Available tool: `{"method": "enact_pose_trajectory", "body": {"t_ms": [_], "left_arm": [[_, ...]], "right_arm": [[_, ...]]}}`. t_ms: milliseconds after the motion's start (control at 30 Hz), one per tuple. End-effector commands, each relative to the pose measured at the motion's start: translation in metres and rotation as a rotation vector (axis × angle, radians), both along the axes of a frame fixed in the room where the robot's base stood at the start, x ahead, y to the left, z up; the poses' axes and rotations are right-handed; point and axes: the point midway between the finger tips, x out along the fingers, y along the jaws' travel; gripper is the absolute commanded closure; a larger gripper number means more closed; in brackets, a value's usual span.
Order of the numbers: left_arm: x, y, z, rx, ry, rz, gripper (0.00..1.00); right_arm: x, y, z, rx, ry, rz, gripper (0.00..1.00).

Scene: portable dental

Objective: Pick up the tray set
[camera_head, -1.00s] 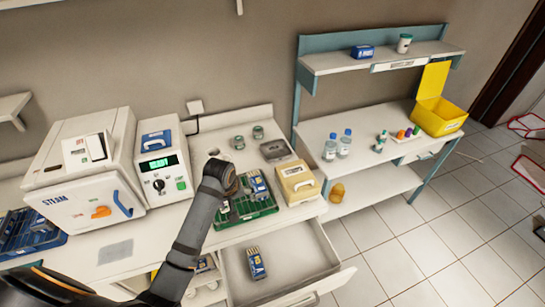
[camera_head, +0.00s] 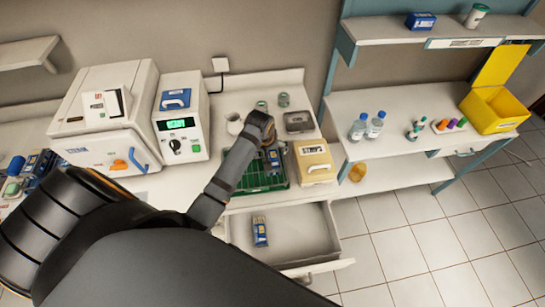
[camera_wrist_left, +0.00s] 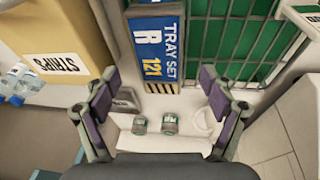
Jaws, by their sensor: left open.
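A tray set (camera_head: 273,157) with a blue label stands in the green rack (camera_head: 240,184) on the counter. In the left wrist view its blue label (camera_wrist_left: 155,50), reading "TRAY SET R 121", is close ahead, between the lines of the fingers. My left gripper (camera_wrist_left: 158,100) is open, with one finger on each side and no visible contact. In the head view the left gripper (camera_head: 270,143) is over the rack beside the tray set and partly hides it. Another blue-labelled tray set (camera_head: 260,232) lies in the open drawer below. My right gripper is not in view.
A cream box (camera_head: 315,163) stands close right of the rack. A grey container (camera_head: 298,121) and small jars (camera_head: 283,100) are behind it. The steam machine (camera_head: 105,118) and a unit with a green display (camera_head: 182,130) stand left. The open drawer (camera_head: 290,238) juts out in front.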

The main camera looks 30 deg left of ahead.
Motion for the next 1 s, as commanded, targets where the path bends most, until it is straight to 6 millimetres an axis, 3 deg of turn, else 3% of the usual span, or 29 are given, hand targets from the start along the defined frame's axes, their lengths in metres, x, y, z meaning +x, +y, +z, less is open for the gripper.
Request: {"method": "enact_pose_trajectory", "body": {"t_ms": [100,233,400,500,733,1000], "left_arm": [[0.003,-0.002,-0.015,-0.001,0.007,0.000,0.17],[0.008,-0.001,-0.034,0.000,0.004,-0.001,0.17],[0.010,-0.001,-0.040,0.001,0.001,-0.001,0.17],[0.010,-0.001,-0.040,0.001,0.001,-0.001,0.17],[0.009,-0.001,-0.039,0.001,0.001,-0.001,0.48],[0.009,-0.001,-0.040,0.000,0.002,-0.001,0.85]], "right_arm": [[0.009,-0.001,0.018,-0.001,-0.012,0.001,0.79],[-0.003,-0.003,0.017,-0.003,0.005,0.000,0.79],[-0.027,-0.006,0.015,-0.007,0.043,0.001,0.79],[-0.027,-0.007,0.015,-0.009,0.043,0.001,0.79],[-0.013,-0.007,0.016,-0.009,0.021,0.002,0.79],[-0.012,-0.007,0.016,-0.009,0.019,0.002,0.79]]}}
